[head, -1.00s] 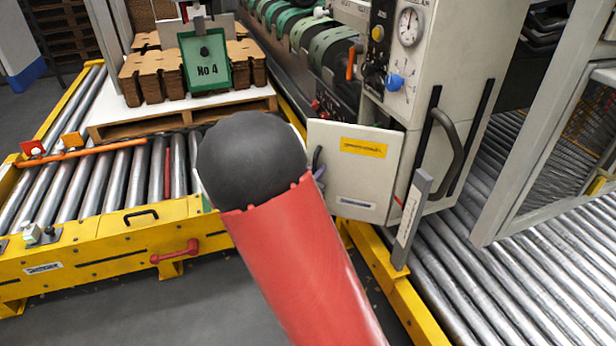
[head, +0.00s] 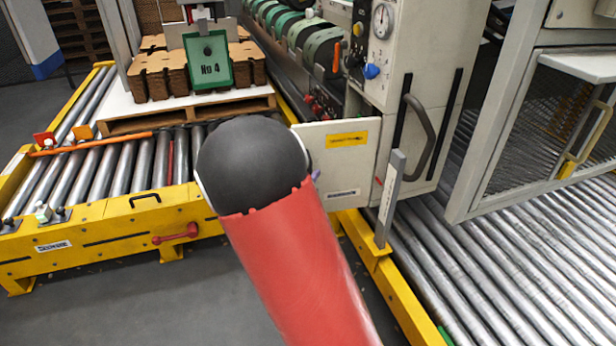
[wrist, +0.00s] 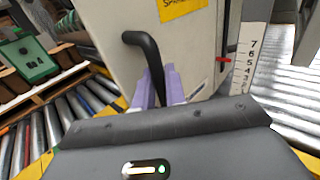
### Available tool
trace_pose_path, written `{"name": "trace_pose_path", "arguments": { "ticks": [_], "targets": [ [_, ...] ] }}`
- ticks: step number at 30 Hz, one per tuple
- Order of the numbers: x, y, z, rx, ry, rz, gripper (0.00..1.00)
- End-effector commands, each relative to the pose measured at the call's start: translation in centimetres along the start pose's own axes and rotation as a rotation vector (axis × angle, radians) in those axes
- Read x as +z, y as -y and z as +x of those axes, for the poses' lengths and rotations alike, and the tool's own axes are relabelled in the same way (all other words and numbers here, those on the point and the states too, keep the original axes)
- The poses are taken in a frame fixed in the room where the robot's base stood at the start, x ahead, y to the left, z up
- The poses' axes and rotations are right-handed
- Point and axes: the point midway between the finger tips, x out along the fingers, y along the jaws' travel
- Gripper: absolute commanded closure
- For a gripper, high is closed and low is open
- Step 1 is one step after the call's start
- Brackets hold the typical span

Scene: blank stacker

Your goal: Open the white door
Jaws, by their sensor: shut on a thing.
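The white door (head: 360,160) is a pale panel with a yellow label, low on the side of the machine. In the head view it stands at an angle to the machine body, partly open, with its left edge outward. In the wrist view the door (wrist: 200,50) fills the upper middle, and its black bar handle (wrist: 142,42) shows. My gripper (wrist: 160,88) has purple fingers closed on the lower part of that handle. In the head view my red and black arm hides most of the gripper and the handle.
A grey post with a scale (head: 389,200) stands just right of the door. More rollers (head: 500,270) and a mesh guard (head: 545,120) are on the right. Grey floor is open at lower left.

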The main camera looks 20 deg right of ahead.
Motion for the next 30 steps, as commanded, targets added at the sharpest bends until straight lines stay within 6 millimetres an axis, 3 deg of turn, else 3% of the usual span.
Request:
{"name": "trace_pose_path", "arguments": {
  "ticks": [10,11,15,24,30],
  "targets": [
    [0.1,0.3,0.2,-0.010,0.002,0.001,1.00],
    [0.1,0.3,0.2,-0.010,0.002,0.001,0.86],
    [0.1,0.3,0.2,-0.008,0.001,0.001,0.70],
    [0.0,0.1,-0.1,-0.004,0.000,0.000,0.70],
    [0.0,0.1,-2.9,-0.001,-0.001,0.000,0.70]
  ]
}}
